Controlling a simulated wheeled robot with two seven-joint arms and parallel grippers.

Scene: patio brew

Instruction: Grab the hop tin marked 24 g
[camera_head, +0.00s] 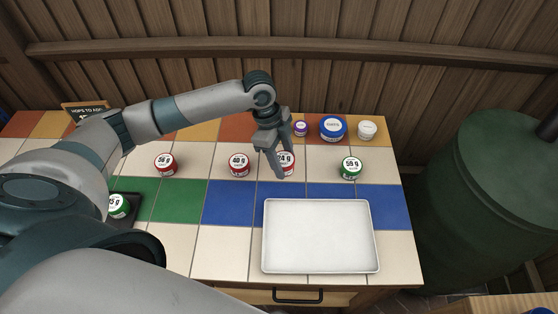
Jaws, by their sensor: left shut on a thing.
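The hop tin marked 24 g (287,158) is a small red tin with a white lid on the tiled counter, in the middle of the head view. My left gripper (281,165) reaches down to it from above and is shut on it. A finger covers the left part of the tin and its label. The tin looks upright, and I cannot tell whether it is lifted off the tiles. My right gripper is not in view.
Red tins marked 40 g (239,165) and 38 g or similar (165,165) stand to the left. A green tin (350,167) stands to the right. A white tray (320,236) lies in front. Purple (301,128), blue (332,128) and white (367,130) containers stand behind.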

